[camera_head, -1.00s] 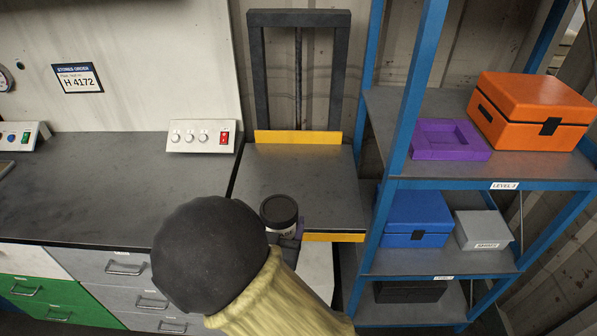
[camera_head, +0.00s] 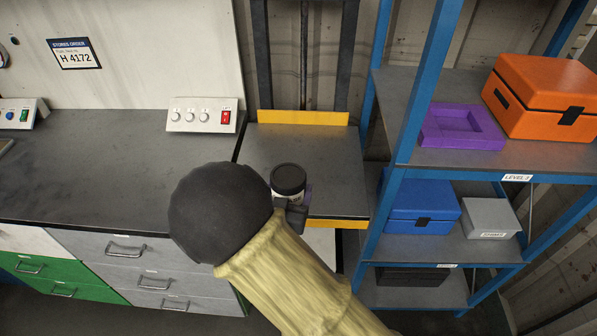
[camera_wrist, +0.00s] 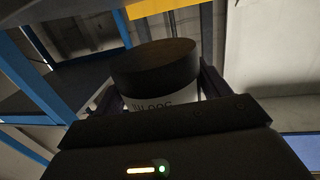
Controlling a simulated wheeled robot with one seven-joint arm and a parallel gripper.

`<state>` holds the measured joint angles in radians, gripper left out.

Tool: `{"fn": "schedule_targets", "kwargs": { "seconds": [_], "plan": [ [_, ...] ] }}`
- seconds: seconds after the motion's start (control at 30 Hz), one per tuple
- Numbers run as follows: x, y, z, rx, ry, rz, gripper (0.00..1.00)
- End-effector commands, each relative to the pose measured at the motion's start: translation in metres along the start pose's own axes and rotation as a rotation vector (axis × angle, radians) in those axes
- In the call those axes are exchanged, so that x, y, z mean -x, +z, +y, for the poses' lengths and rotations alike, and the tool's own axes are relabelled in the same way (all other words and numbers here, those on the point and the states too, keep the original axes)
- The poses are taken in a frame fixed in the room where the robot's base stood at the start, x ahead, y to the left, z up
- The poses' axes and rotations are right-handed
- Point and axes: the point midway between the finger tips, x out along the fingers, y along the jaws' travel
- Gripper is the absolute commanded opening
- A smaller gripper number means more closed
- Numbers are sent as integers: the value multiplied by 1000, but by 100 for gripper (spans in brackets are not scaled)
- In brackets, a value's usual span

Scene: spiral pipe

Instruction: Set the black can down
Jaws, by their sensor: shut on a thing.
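The black can (camera_head: 288,181) has a black lid and a pale label band with dark lettering. My gripper (camera_head: 291,205) is shut on it. In the head view it shows over the front part of the grey lift platform (camera_head: 305,165), near its front edge; I cannot tell whether its base touches the platform. The can looks upright there. In the wrist view the can (camera_wrist: 155,68) stands between the two fingers of my gripper (camera_wrist: 160,95), its lower part hidden by the gripper body. My arm hides part of the platform's front left.
The platform has a yellow back strip (camera_head: 303,117) and dark uprights behind. A dark workbench (camera_head: 110,180) with a control box (camera_head: 202,115) is on the left. A blue shelf rack (camera_head: 400,160) stands close on the right, holding an orange box (camera_head: 545,95), purple tray (camera_head: 455,125) and blue box (camera_head: 420,205).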

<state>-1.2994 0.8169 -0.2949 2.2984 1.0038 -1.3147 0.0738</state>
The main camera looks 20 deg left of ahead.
Motion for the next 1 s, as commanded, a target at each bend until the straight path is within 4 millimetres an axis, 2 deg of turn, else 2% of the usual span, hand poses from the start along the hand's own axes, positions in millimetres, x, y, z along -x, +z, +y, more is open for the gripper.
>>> {"fn": "schedule_targets", "kwargs": {
  "seconds": [0.03, 0.2, 0.4, 0.83, 1.0],
  "plan": [
    [-11, 3, 1, 1, 5, 3, 28],
    [-44, 18, 1, 0, 4, 3, 28],
    [-75, 32, 2, 0, 3, 3, 28],
    [-83, 36, 1, -1, 2, 3, 28],
    [-101, 46, 1, 0, 3, 3, 28]
  ]
}}
